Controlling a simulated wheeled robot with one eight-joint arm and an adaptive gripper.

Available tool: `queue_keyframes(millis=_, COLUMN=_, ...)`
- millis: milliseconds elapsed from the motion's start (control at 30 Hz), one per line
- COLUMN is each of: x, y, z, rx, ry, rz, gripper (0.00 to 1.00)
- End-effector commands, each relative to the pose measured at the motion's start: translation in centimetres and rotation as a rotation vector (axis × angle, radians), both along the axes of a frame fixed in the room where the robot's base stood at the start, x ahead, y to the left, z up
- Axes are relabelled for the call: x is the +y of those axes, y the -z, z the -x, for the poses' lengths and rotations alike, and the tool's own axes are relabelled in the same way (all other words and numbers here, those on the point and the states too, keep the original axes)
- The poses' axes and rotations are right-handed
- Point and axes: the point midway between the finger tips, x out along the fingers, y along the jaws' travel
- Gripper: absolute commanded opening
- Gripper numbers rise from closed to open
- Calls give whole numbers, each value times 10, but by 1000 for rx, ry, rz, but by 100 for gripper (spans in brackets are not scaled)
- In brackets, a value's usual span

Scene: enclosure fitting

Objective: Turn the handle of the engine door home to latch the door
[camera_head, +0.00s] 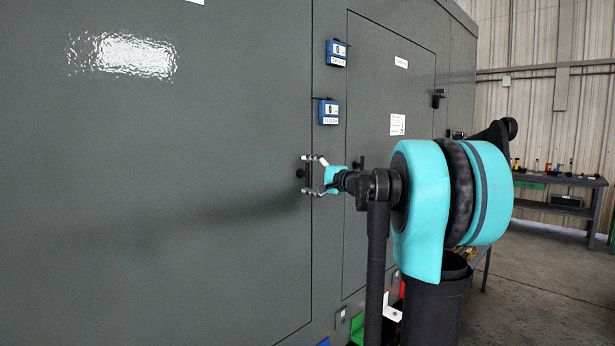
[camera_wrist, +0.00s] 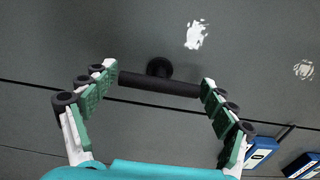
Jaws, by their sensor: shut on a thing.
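The engine door (camera_head: 180,220) looks like the large dark grey panel on the left, its edge flush at a thin vertical seam. Its black bar handle (camera_wrist: 150,85) sits on a round hub (camera_wrist: 159,67) near that seam and lies roughly parallel to it. In the head view the handle (camera_head: 306,172) is small and partly covered by the fingers. My gripper (camera_wrist: 157,83) has its green-padded fingertips at the two ends of the bar, shut on it lengthwise. In the head view my gripper (camera_head: 308,174) reaches the door from the right.
Two blue devices (camera_head: 337,53) (camera_head: 328,112) are mounted right of the seam, above my gripper. A second door (camera_head: 385,80) with black handles (camera_head: 437,97) is further right. A workbench (camera_head: 560,182) with tools stands at the far right. Open floor (camera_head: 550,270) lies before it.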

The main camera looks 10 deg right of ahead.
Motion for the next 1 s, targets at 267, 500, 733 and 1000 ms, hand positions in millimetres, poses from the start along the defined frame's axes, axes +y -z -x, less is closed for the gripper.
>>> queue_keyframes(millis=267, x=0, y=0, z=0, rx=1, ry=1, rz=-1, gripper=92)
queue_keyframes(millis=500, x=0, y=0, z=0, rx=0, ry=0, rz=0, gripper=100)
queue_keyframes(millis=733, x=-2, y=0, z=3, rx=0, ry=1, rz=0, gripper=100)
queue_keyframes(millis=1000, x=-27, y=0, z=36, rx=0, ry=4, rz=0, gripper=100)
